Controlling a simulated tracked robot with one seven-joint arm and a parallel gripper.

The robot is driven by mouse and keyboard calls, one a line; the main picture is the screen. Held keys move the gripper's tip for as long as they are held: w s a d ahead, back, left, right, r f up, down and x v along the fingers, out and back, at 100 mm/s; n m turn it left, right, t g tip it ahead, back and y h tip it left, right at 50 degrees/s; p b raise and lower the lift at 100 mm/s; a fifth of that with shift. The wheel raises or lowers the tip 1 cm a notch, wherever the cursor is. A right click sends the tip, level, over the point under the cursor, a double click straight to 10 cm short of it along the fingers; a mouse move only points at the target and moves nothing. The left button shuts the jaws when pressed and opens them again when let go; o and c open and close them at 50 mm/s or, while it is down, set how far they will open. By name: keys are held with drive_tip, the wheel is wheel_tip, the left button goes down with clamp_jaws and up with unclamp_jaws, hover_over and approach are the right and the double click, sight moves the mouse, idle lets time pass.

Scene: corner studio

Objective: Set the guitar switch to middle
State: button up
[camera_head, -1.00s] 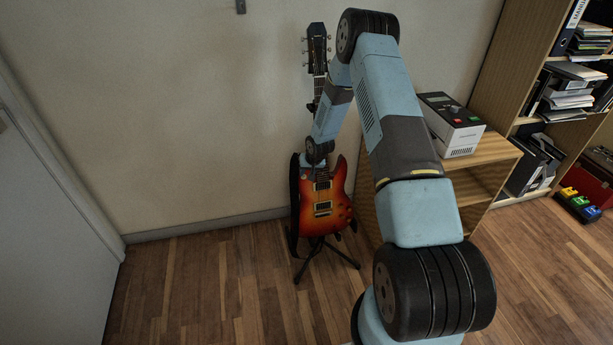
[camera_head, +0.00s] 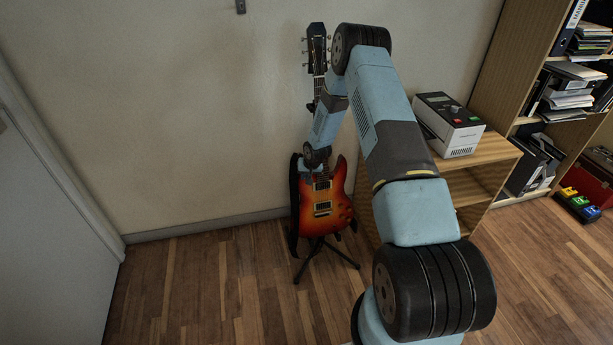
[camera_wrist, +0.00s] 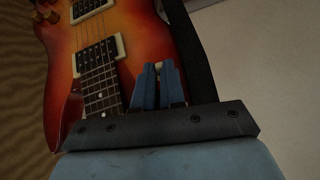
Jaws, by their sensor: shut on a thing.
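The sunburst electric guitar (camera_head: 340,190) stands upright on a black stand against the wall. In the wrist view its red-orange body (camera_wrist: 142,32) fills the upper left, with strings, pickups and the end of the neck. My gripper (camera_wrist: 158,68) is at the body's upper part, beside the neck end. Its two blue fingers are nearly together, closed on a small cream tip, the guitar switch (camera_wrist: 159,65). The fingers hide most of the switch, so I cannot tell its position. In the head view my wrist covers that part of the guitar.
A black strap (camera_wrist: 190,45) hangs close beside the fingers. A wooden shelf unit (camera_head: 487,150) with a white device (camera_head: 449,125) stands right of the guitar, near my arm. A door (camera_head: 45,220) is at the left. The floor in front is clear.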

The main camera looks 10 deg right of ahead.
clamp_jaws()
drive_tip(key=shift+s+f+t, duration=0.3)
drive_tip(key=shift+f+t, duration=0.05)
drive_tip(key=shift+t, duration=0.6)
drive_tip(key=shift+s+f+t, duration=0.25)
drive_tip(key=shift+f+t, duration=0.05)
drive_tip(key=shift+t, duration=0.65)
drive_tip(key=o, duration=0.6)
unclamp_jaws()
